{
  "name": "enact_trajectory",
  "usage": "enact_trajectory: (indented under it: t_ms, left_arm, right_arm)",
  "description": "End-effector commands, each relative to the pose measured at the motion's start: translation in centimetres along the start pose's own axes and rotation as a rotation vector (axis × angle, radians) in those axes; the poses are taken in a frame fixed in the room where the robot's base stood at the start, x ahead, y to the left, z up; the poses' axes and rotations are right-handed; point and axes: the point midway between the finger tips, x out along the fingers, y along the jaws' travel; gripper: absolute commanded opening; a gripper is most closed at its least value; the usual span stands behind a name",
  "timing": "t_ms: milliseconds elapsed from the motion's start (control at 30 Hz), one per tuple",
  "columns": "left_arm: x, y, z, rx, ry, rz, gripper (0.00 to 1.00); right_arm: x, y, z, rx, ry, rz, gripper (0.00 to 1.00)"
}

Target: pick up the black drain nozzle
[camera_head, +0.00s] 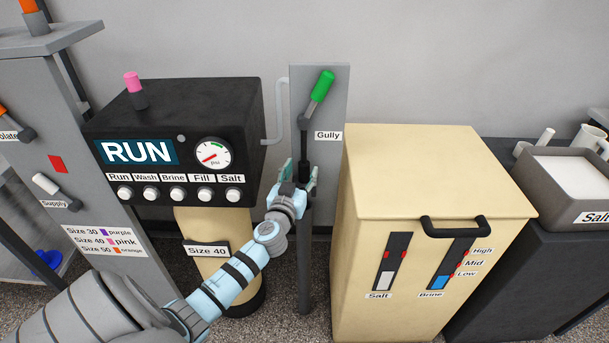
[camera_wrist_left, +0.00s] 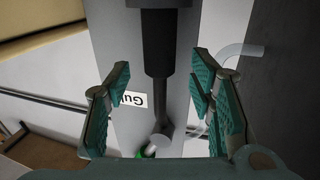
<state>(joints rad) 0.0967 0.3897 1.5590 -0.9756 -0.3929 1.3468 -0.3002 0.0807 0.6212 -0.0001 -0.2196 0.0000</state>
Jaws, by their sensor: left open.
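The black drain nozzle (camera_head: 305,168) is a dark upright cylinder in front of the grey panel labelled Gully. It shows large at the top middle of the left wrist view (camera_wrist_left: 158,45), joined to a grey fitting. My left gripper (camera_head: 300,173) is at the nozzle, with its fingers on either side of it. In the left wrist view the teal finger pads (camera_wrist_left: 160,85) are wide apart, with visible gaps to the nozzle on both sides. My right gripper is in neither view.
A green-handled lever (camera_head: 322,86) rises on the Gully panel (camera_head: 334,105). A black control box (camera_head: 190,105) with a RUN display stands left on a cream tank. A cream cabinet (camera_head: 430,175) stands close on the right. A salt bin (camera_head: 570,175) is farther right.

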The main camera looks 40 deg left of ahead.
Motion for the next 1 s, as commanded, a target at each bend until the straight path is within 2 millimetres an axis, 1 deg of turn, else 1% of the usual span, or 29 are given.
enact_trajectory:
  t_ms: [33,100,300,367,600,633,867,1000]
  left_arm:
    - [0.9,0.0,-0.1,-0.002,0.000,-0.002,0.49]
    - [1.7,0.0,0.1,-0.002,-0.001,0.000,0.49]
    - [1.9,0.1,0.1,-0.001,-0.001,0.001,0.49]
    - [1.9,0.1,0.1,-0.001,-0.001,0.001,0.41]
    - [1.9,0.0,0.1,-0.001,-0.001,0.001,0.03]
    - [1.9,0.0,0.1,-0.001,-0.001,0.001,0.00]
    - [1.9,0.0,0.1,-0.001,-0.001,0.000,0.00]
    - [1.6,0.1,-0.6,-0.001,-0.001,0.000,0.00]
  right_arm:
    - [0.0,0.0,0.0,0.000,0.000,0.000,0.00]
    - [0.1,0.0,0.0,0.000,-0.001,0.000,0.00]
    - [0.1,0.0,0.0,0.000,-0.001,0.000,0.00]
    - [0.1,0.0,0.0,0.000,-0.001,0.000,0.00]
    - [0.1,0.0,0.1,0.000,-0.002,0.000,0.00]
    - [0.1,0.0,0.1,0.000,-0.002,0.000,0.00]
    - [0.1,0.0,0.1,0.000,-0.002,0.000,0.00]
    - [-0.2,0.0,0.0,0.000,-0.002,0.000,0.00]
